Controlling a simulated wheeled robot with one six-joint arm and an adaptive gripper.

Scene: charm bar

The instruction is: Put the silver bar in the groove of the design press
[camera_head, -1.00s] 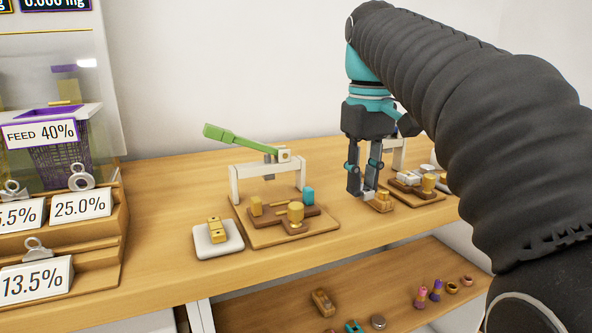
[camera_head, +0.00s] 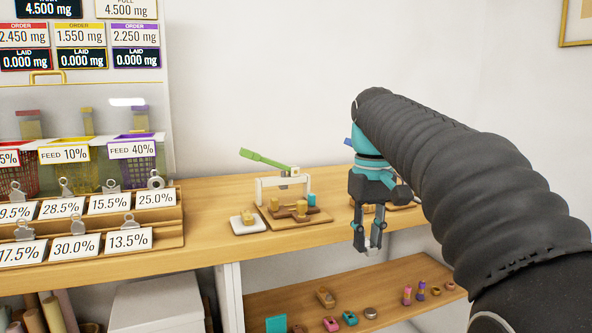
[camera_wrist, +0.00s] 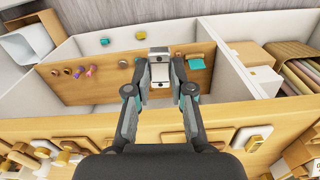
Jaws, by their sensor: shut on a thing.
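My gripper (camera_head: 367,250) points down in front of the tabletop's front edge, above the lower shelf. In the wrist view, its fingers (camera_wrist: 160,90) are shut on a silver bar (camera_wrist: 159,70) with dark dots. The bar is hard to make out in the head view. A press with a white frame (camera_head: 262,190) and a green lever (camera_head: 264,159) stands on a wooden base on the table, left of my gripper. A second press is mostly hidden behind my arm, with a bit of blue lever (camera_head: 348,142) showing. I cannot tell which one is the design press, and no groove is clear.
A white pad (camera_head: 240,225) with a gold bar lies left of the green-lever press. A stepped rack of percentage cards (camera_head: 90,230) fills the table's left. The lower shelf (camera_head: 300,305) holds several small coloured pieces.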

